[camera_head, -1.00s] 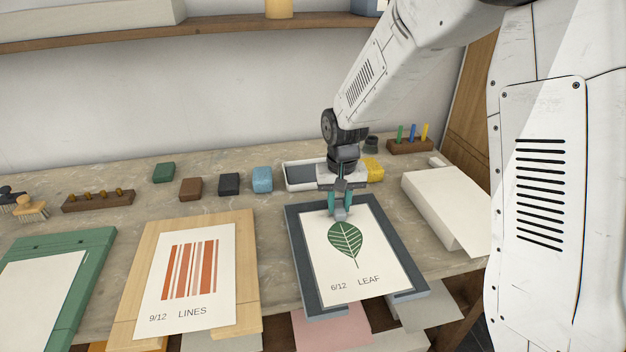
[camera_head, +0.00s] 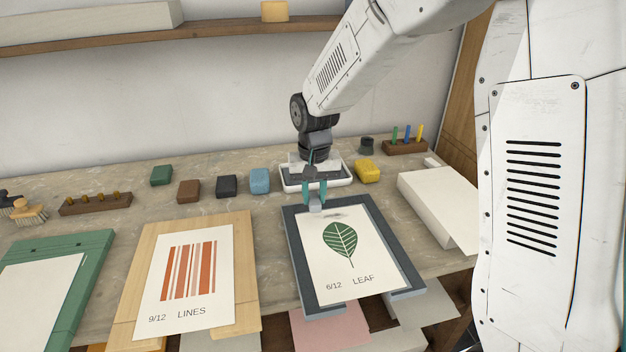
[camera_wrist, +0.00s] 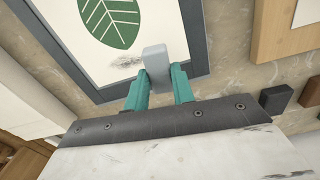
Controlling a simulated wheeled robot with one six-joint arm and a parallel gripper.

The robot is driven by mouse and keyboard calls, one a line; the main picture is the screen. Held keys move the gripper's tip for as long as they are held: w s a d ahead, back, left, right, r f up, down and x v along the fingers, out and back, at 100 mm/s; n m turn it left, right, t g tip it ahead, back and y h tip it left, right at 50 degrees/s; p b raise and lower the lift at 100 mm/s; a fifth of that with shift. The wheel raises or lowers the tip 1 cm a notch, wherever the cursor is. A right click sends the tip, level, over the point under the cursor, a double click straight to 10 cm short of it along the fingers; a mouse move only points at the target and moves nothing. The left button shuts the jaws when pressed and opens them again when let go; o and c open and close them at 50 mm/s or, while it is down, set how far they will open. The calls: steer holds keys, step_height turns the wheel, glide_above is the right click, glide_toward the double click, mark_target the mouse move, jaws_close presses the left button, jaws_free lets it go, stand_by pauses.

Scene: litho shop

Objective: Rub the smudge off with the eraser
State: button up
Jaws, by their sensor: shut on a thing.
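My gripper (camera_head: 315,196) has teal fingers shut on a light grey eraser (camera_head: 316,203). In the wrist view the eraser (camera_wrist: 155,62) sticks out between the fingers (camera_wrist: 160,85), over the edge of the leaf print. The leaf print (camera_head: 384,265) lies on a dark grey board (camera_head: 292,236) and shows a green leaf and "6/12 LEAF". A dark smudge (camera_head: 345,215) shows on the paper above the leaf, right of the eraser. In the wrist view the smudge (camera_wrist: 128,64) is a grey streak beside the eraser. I cannot tell whether the eraser touches the paper.
Coloured blocks and a white tray (camera_head: 292,187) line the back. A white paper stack (camera_head: 440,207) is to the right.

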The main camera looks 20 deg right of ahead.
steer(key=shift+r, duration=1.95)
